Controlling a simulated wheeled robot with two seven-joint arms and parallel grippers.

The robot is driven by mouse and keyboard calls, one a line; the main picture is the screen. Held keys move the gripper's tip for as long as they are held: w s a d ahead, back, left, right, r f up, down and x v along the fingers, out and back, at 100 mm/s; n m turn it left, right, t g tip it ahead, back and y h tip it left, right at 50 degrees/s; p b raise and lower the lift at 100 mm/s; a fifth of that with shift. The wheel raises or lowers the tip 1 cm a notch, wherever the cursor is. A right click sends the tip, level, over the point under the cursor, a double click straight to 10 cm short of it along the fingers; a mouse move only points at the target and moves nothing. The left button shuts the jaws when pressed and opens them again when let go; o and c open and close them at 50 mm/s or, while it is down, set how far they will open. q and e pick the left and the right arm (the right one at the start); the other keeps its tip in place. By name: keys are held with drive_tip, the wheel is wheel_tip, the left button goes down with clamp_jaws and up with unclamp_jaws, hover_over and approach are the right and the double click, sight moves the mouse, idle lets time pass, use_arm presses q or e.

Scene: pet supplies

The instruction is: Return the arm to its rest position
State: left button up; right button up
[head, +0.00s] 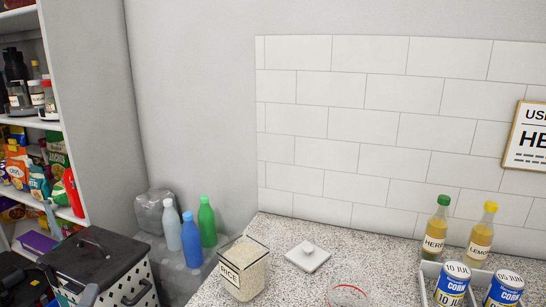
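Neither of my grippers shows in the head view, and I see no arm that I can be sure of. A clear square container of rice (244,270) with a RICE label stands on the speckled counter (285,232) near its left edge. A white square lid with a knob (308,257) lies on the counter to its right, apart from it.
Two corn cans (453,285) (504,288) stand in a white tray (431,269) at the right. Herb (435,234) and lemon (480,239) bottles stand behind. Left are several bottles (191,240), a black-lidded bin (93,262) and shelves (63,211). Mid-counter is mostly clear.

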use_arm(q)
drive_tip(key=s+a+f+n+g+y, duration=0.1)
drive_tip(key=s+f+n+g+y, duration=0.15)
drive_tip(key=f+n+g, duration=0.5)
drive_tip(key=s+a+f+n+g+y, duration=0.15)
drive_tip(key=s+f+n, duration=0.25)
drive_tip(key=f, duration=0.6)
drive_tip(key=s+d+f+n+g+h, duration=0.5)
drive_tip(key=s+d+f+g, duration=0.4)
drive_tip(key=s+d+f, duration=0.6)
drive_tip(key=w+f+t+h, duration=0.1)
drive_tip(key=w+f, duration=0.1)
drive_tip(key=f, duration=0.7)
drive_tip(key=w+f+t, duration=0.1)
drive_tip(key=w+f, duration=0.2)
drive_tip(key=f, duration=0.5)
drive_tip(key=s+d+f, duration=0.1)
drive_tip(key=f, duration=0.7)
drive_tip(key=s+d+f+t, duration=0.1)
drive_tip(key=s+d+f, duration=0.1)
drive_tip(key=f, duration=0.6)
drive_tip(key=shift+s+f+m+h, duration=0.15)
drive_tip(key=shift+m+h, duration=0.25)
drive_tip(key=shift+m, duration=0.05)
